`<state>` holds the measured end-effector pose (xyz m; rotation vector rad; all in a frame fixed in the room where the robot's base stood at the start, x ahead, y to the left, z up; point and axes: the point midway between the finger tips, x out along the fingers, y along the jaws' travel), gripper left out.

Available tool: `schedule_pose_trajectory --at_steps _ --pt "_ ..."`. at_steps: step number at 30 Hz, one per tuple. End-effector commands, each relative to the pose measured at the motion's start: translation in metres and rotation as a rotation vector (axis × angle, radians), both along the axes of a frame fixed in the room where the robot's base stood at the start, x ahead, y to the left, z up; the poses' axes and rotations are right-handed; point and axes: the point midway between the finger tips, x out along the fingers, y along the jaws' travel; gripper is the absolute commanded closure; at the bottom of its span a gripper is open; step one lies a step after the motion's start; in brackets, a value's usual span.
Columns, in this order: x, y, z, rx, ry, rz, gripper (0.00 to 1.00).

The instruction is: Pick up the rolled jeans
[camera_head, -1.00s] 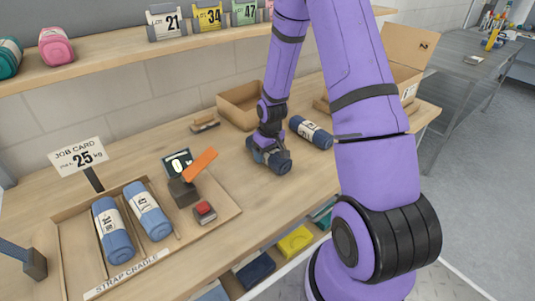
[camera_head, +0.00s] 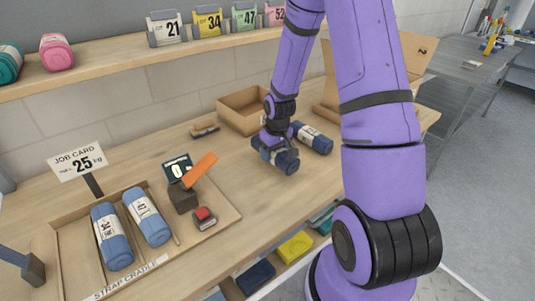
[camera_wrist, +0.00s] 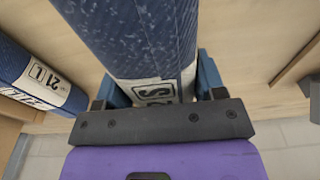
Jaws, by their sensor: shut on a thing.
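A dark blue pair of rolled jeans (camera_head: 287,161) with a pale label band is at the middle of the wooden bench. My gripper (camera_head: 277,152) is shut on it from above, one finger on each side. In the wrist view the roll (camera_wrist: 130,38) runs up from between the fingers (camera_wrist: 158,92); its label reads S, partly hidden by the gripper. Whether it clears the bench is hard to tell. A second dark blue roll (camera_head: 313,138) lies close behind to the right; it shows in the wrist view at left (camera_wrist: 35,78) with a label reading 21 L.
An open cardboard box (camera_head: 240,112) stands behind my gripper, and a taller one (camera_head: 408,62) at the right. A wooden strap cradle (camera_head: 125,283) holds two lighter blue rolls at the left. A small scale (camera_head: 182,197) with an orange piece stands nearby. The front middle bench is clear.

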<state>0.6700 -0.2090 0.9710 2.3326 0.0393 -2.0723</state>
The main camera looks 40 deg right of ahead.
Motion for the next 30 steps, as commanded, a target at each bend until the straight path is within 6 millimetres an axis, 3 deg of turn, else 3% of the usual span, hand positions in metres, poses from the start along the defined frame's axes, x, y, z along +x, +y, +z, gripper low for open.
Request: schedule_pose_trajectory --at_steps 9,15,21,30 --pt "-0.077 -0.028 0.008 0.0 -0.002 -0.005 0.71" --pt "-0.107 -0.038 0.011 -0.001 -0.002 -0.001 0.71" --pt "-0.122 -0.043 0.012 -0.001 -0.003 0.0 0.71" --pt "-0.126 -0.044 0.013 -0.001 -0.003 0.002 0.71"
